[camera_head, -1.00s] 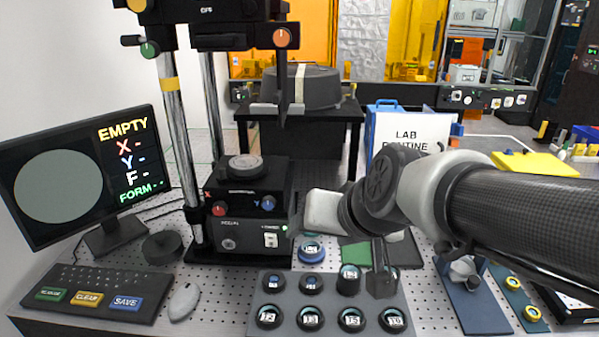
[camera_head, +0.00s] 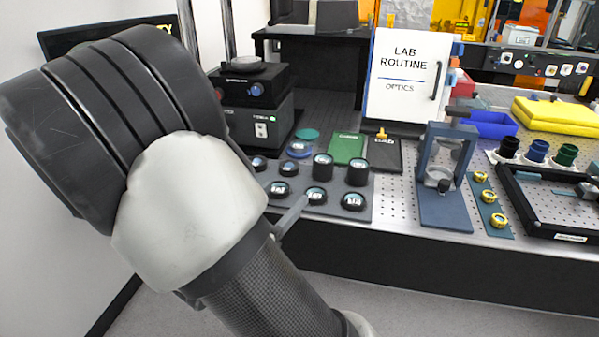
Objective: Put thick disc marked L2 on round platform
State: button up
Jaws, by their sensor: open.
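Two tall, thick dark discs stand in the back row of the grey tray (camera_head: 335,212): one in the middle (camera_head: 322,166) and one at the right (camera_head: 357,173). Their labels are too small to read, so I cannot tell which is L2. The round platform (camera_head: 241,69) sits on top of the black instrument at the left back and looks bare. My arm fills the left foreground. Only a grey finger-like part of my gripper (camera_head: 291,216) shows, at the tray's front edge beside the front-row discs. It is open, with no disc visible in it; the rest is hidden by my arm.
Lower discs (camera_head: 316,196) crowd the tray. A blue-ringed disc (camera_head: 299,149) lies behind it. My arm covers most of the monitor.

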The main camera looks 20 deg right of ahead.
jog(key=s, duration=0.1)
jog(key=b, duration=0.2)
send_near(319, 166)
jog(key=shift+h, duration=0.4)
jog(key=x, duration=0.5)
jog(key=shift+w+a+f, duration=0.1)
jog(key=shift+w+f, duration=0.2)
jog(key=shift+w, duration=0.3)
jog(key=shift+s+d+b+x, duration=0.15)
jog(key=shift+b+x, duration=0.35)
jog(key=shift+x, duration=0.85)
jog(key=shift+s+d+b+x, duration=0.1)
jog(key=shift+b+x, duration=0.35)
jog(key=shift+x, duration=0.95)
jog(key=shift+a, duration=0.1)
jog(key=c, duration=1.5)
